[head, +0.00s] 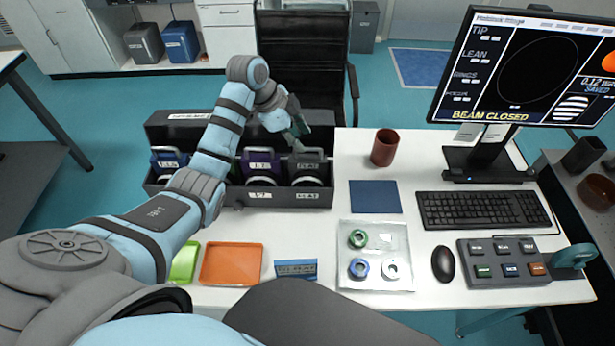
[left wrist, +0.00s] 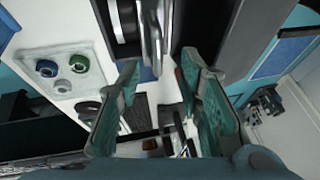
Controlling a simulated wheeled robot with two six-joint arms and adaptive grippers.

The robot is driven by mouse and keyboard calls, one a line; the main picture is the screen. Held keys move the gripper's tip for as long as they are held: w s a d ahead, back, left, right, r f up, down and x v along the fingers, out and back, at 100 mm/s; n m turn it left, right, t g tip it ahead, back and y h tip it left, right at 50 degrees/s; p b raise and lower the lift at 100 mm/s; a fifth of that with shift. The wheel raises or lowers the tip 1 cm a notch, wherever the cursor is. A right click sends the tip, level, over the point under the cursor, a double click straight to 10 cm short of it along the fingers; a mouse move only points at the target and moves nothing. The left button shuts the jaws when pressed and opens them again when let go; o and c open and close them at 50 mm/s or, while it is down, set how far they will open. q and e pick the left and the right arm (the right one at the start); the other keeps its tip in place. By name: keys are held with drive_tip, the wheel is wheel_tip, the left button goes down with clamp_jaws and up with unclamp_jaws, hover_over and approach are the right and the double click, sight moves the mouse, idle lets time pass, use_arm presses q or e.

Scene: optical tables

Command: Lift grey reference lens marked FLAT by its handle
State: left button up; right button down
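The grey reference lens (head: 308,170) stands upright in the right slot of a black rack (head: 225,196), above a small front label that seems to read FLAT. Its handle is at the top, partly covered by my left gripper (head: 298,138), which is just above and behind it. In the left wrist view the gripper (left wrist: 160,68) has its two greenish fingers wide apart, with nothing between them. A grey lens edge and handle (left wrist: 152,30) show just beyond the fingertips. Whether a finger touches the handle cannot be told. My right gripper is not in view.
A purple lens (head: 260,168) and a blue lens (head: 169,163) stand in the same rack. A red-brown cup (head: 384,147) and a blue mat (head: 375,197) are to the right. A clear plate (head: 376,280) with rings, an orange tray (head: 231,264) and a keyboard (head: 481,210) lie nearer.

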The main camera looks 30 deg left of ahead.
sight(309, 148)
use_arm(q)
drive_tip(key=x, duration=0.5)
drive_tip(key=shift+d, duration=0.25)
drive_tip(key=shift+s+r, duration=0.1)
drive_tip(key=shift+c, duration=0.8)
clamp_jaws()
